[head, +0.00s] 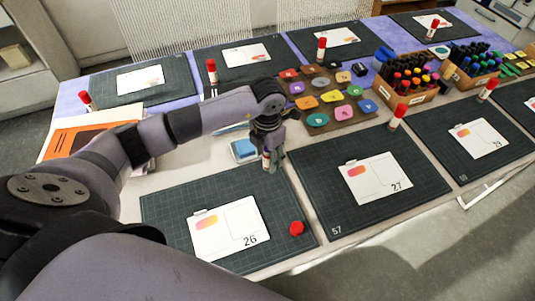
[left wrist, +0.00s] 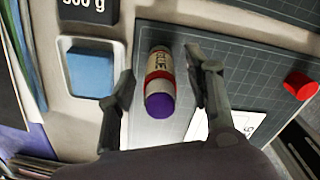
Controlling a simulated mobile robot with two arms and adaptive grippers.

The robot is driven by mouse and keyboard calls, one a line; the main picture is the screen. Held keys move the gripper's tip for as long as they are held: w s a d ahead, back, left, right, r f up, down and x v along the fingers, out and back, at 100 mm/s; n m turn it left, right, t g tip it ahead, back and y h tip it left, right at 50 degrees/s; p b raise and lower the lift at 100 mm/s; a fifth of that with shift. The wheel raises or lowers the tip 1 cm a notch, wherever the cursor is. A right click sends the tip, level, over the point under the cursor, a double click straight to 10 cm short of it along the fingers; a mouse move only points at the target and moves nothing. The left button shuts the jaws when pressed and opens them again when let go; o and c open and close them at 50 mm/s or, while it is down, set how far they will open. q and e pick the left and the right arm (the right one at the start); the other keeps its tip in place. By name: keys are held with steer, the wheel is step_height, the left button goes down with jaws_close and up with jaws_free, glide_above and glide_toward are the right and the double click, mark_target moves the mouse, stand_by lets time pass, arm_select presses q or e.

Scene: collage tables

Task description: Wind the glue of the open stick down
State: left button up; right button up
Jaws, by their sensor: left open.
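The open glue stick (left wrist: 160,84) has a white and red body and a purple end facing the camera in the left wrist view. It stands at the far edge of the dark cutting mat (head: 163,215) marked 26. In the head view its body (head: 266,160) is partly hidden by my left gripper (head: 273,164). The left gripper (left wrist: 160,68) is open, with one finger on each side of the stick. My right gripper is out of view.
A tray with a blue block (head: 243,149) is close beside the gripper. Several capped glue sticks, including one (head: 397,116) behind mat 27, stand around the tables. A brown board of coloured pieces (head: 325,98) and marker boxes (head: 405,95) lie farther back.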

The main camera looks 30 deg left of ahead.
arm_select(q)
steer(key=shift+c, duration=0.4)
steer(key=c, duration=1)
jaws_close()
